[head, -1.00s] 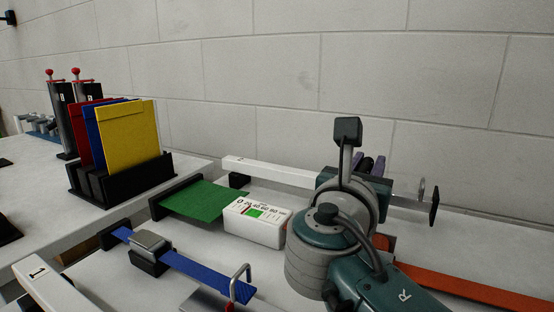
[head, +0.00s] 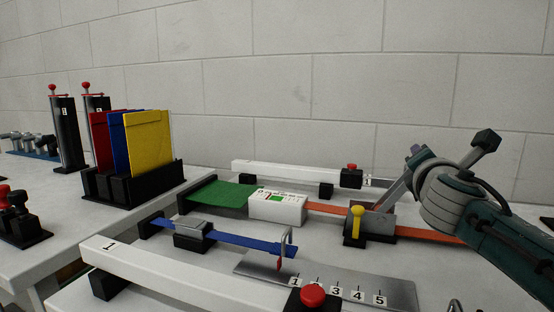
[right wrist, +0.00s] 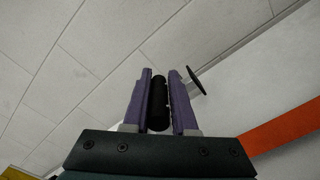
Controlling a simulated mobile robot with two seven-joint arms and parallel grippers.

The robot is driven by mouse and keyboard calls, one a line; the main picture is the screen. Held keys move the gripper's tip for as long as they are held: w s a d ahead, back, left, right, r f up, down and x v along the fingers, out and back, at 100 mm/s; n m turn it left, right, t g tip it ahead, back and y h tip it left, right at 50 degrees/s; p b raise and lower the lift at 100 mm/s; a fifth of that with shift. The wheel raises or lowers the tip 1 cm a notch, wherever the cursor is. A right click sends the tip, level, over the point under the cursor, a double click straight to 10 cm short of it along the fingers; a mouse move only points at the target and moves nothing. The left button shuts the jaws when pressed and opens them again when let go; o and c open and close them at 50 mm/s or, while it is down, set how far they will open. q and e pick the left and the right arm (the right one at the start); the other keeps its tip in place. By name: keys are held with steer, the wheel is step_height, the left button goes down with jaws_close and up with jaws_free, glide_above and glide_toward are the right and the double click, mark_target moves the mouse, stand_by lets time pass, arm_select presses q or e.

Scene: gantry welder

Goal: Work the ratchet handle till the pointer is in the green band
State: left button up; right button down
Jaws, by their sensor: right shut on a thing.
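The ratchet (head: 372,222) sits on the right of the bench, with a grey lever rising up and to the right. My right gripper (right wrist: 158,85) has its purple fingers on both sides of the black handle grip (right wrist: 158,105). The white gauge box (head: 277,210) stands left of the ratchet, with a scale and a green band (head: 276,198). The pointer is too small to place. An orange strap (head: 325,207) joins box and ratchet. My left gripper is not in view.
A yellow lever (head: 357,223) stands at the ratchet's front. A red button (head: 352,168) sits behind it, another (head: 313,295) in front. A blue strap (head: 240,242) and a numbered plate (head: 365,290) lie in front. A rack with coloured boards (head: 130,185) stands left. Open air lies above the ratchet.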

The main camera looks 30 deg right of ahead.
steer(key=s+d+f+m+b, duration=0.1)
steer(key=f+m+b, duration=0.1)
steer(key=s+d+f+m+b, duration=0.1)
steer(key=m, duration=0.1)
steer(key=s+d+f+m+b, duration=0.1)
steer(key=s+f+m+b, duration=0.1)
steer(key=shift+d+f+b, duration=0.25)
steer(key=shift+f+b, duration=0.1)
steer(key=shift+s+d+f+m+b, duration=0.2)
steer(key=shift+f+m+b, duration=0.1)
steer(key=shift+m, duration=0.1)
steer(key=shift+s+d+f+b, duration=0.15)
steer(key=shift+s+f+b, duration=0.05)
steer(key=shift+f+b, duration=0.4)
steer(key=shift+s+d+f+b, duration=0.15)
steer(key=shift+f+b, duration=0.3)
steer(key=shift+f, duration=0.25)
steer(key=c, duration=0.8)
jaws_free()
steer(key=shift+o, duration=0.2)
steer(key=p+v, duration=0.1)
steer(key=v, duration=0.9)
